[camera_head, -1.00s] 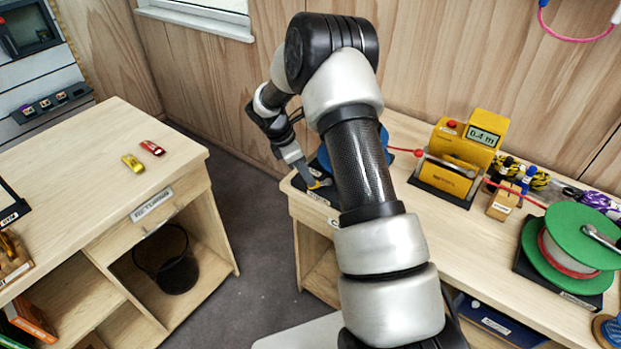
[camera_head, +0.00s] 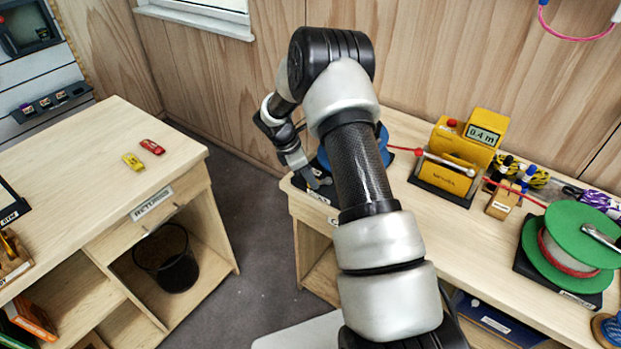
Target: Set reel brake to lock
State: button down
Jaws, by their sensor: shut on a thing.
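A blue reel (camera_head: 384,146) stands on the bench at the left end, mostly hidden behind my arm. Its dark base (camera_head: 318,194) carries a label at the front left. My gripper (camera_head: 318,184) reaches down to this base and is shut on a small part there, which looks like the reel brake. The fingers cover the brake, so its setting cannot be read. A green reel (camera_head: 575,240) with red cord and a silver crank stands at the right of the bench.
A yellow length meter (camera_head: 470,145) reading 0.4 m stands mid-bench, with red cord running through it. A wooden block with markers (camera_head: 503,203) is beside it. A left table (camera_head: 95,165) holds yellow and red small items. Dark floor separates the tables.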

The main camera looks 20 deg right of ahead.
jog(key=shift+w+f+m+b, duration=0.2)
jog(key=shift+w+m+b, duration=0.1)
jog(key=shift+w+m, duration=0.1)
jog(key=shift+r+m+g, duration=0.25)
jog(key=shift+m+g, duration=0.05)
jog(key=shift+m, duration=0.2)
jog(key=c, duration=1.6)
grip_release()
jog(key=b+v, duration=0.1)
jog(key=v, duration=1.6)
jog(key=shift+r, duration=0.2)
